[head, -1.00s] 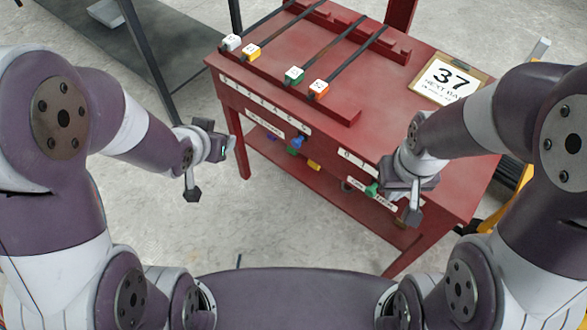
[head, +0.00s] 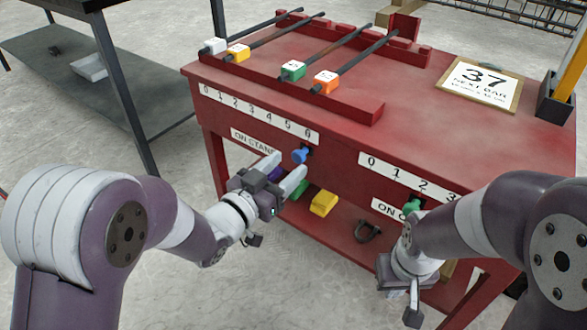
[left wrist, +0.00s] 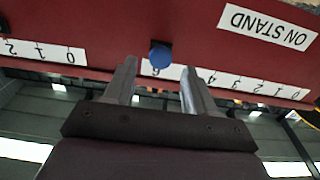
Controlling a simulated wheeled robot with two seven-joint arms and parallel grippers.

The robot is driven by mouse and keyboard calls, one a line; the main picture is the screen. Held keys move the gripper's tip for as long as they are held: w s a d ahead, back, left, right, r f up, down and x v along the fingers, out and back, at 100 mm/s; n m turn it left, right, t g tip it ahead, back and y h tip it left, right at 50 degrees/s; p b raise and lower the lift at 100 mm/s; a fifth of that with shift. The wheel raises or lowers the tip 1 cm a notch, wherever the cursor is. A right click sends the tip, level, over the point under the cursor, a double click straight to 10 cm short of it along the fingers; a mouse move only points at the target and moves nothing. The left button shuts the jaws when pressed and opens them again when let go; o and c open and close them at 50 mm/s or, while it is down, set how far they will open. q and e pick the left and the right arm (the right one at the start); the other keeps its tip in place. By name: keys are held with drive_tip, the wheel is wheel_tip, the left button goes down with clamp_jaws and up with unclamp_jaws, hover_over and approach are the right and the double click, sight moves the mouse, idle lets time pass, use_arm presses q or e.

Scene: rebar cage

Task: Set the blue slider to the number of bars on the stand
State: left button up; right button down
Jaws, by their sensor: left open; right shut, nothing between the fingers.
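The blue slider (head: 300,155) is a round knob on the red table's front, by the 6 at the right end of its number strip (head: 255,115), above the ON STAND label (head: 254,143). In the left wrist view the blue slider (left wrist: 160,55) lies ahead, between the lines of the two fingers. My left gripper (head: 284,172) is open and empty, just in front of and below the knob; contact is not visible. On the stand (head: 340,103) lie several dark bars with white (head: 215,46), yellow (head: 238,53), green (head: 292,70) and orange (head: 326,82) end blocks. My right gripper (head: 405,303) is shut, low at the right.
A green slider (head: 413,204) sits near the 2 of a second strip (head: 405,178), close to my right arm. A clipboard reading 37 (head: 480,84) lies on the table. A yellow block (head: 323,203) and a dark shackle (head: 368,232) rest on the lower shelf.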

sight(297, 158)
use_arm(q)
drive_tip(key=x, duration=0.3)
drive_tip(key=shift+w+d+b, duration=0.15)
drive_tip(key=shift+w+b, duration=0.1)
drive_tip(key=shift+b, duration=0.1)
clamp_jaws()
drive_tip(key=w+a, duration=0.2)
drive_tip(key=w+a+p, duration=0.1)
drive_tip(key=a, duration=0.2)
drive_tip(key=w+a+p, duration=0.1)
drive_tip(key=w+a, duration=0.1)
drive_tip(key=a, duration=0.1)
drive_tip(key=shift+w+r, duration=0.1)
drive_tip(key=shift+w, duration=0.2)
drive_tip(key=shift+w+a, duration=0.1)
drive_tip(key=shift+w, duration=0.05)
unclamp_jaws()
